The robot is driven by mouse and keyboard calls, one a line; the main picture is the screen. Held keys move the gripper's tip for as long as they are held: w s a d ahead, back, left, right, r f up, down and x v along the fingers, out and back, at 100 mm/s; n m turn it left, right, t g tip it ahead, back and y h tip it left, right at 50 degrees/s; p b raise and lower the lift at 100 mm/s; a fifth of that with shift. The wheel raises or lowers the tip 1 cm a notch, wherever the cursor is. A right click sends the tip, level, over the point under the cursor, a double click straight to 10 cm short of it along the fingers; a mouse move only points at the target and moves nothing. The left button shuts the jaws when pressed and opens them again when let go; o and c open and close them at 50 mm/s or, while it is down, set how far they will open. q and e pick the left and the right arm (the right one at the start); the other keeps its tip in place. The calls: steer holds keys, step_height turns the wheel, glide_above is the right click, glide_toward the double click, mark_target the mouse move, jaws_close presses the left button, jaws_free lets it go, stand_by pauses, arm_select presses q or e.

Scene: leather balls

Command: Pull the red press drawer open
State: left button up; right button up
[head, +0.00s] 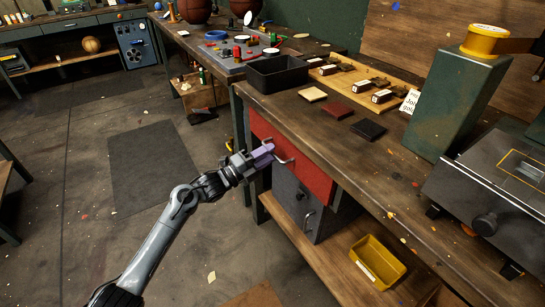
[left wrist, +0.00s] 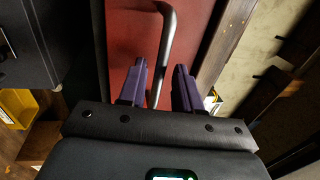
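The red press drawer (head: 312,176) is set under the workbench top, its front roughly flush with the bench edge. Its curved metal handle (head: 284,160) stands out from the front. My left gripper (head: 265,153), with purple fingers, is at the handle. In the left wrist view my left gripper (left wrist: 160,66) is open, and the handle (left wrist: 166,40) runs between the two fingers, nearer the left one. A gap shows between the handle and the right finger. The red front (left wrist: 128,40) lies behind them. My right gripper is not in view.
A grey cabinet (head: 290,198) with its own handle sits below the drawer. A yellow bin (head: 378,262) stands on the lower shelf. The bench top holds a black tray (head: 287,72) and leather swatches. Open floor (head: 150,170) lies to the left.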

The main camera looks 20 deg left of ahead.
arm_select(q)
steer(key=shift+x, duration=0.9)
steer(key=shift+c, duration=0.4)
jaws_close()
